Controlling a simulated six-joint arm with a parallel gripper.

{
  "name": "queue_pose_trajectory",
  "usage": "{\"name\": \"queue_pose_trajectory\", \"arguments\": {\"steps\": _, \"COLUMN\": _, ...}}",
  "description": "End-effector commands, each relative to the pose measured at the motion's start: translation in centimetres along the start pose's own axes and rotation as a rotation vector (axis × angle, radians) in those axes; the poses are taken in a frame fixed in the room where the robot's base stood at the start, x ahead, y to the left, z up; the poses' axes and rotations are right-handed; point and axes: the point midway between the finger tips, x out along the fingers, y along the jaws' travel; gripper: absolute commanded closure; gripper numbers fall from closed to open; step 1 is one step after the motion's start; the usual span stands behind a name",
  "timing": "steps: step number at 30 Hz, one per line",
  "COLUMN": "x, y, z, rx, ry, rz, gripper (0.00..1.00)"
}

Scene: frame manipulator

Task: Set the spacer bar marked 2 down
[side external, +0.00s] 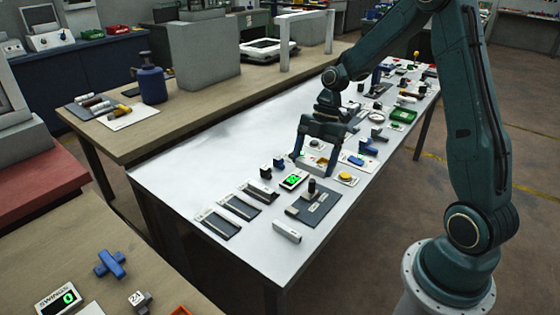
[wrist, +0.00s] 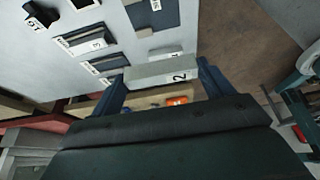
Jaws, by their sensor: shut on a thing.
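The spacer bar marked 2 (wrist: 160,75) is a light grey block with a black 2 on a white label, seen in the wrist view. It lies crosswise between the two blue fingers of my gripper (wrist: 162,90), which is shut on it. In the side external view my gripper (side external: 314,165) points down over the white table (side external: 190,165), around its middle.
Several dark shallow trays (side external: 218,223) lie at the table's near left. A dark plate (side external: 315,208) with a post and a loose pale bar (side external: 287,231) lie near the front edge. The left strip is bare.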

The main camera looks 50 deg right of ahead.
Motion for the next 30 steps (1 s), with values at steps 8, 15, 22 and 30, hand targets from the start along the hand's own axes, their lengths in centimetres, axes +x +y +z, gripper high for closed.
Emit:
{"name": "queue_pose_trajectory", "arguments": {"steps": 8, "x": 5.0, "y": -0.1, "z": 2.0, "rx": 0.001, "ry": 0.002, "rz": -0.005, "gripper": 0.43}}
{"name": "queue_pose_trajectory", "arguments": {"steps": 15, "x": 8.2, "y": 0.0, "z": 3.3, "rx": 0.000, "ry": 0.001, "rz": -0.002, "gripper": 0.43}}
{"name": "queue_pose_trajectory", "arguments": {"steps": 22, "x": 8.9, "y": 0.0, "z": 3.6, "rx": -0.001, "ry": 0.000, "rz": 0.000, "gripper": 0.43}}
{"name": "queue_pose_trajectory", "arguments": {"steps": 30, "x": 9.8, "y": -0.1, "z": 4.0, "rx": -0.001, "ry": 0.001, "rz": -0.002, "gripper": 0.43}}
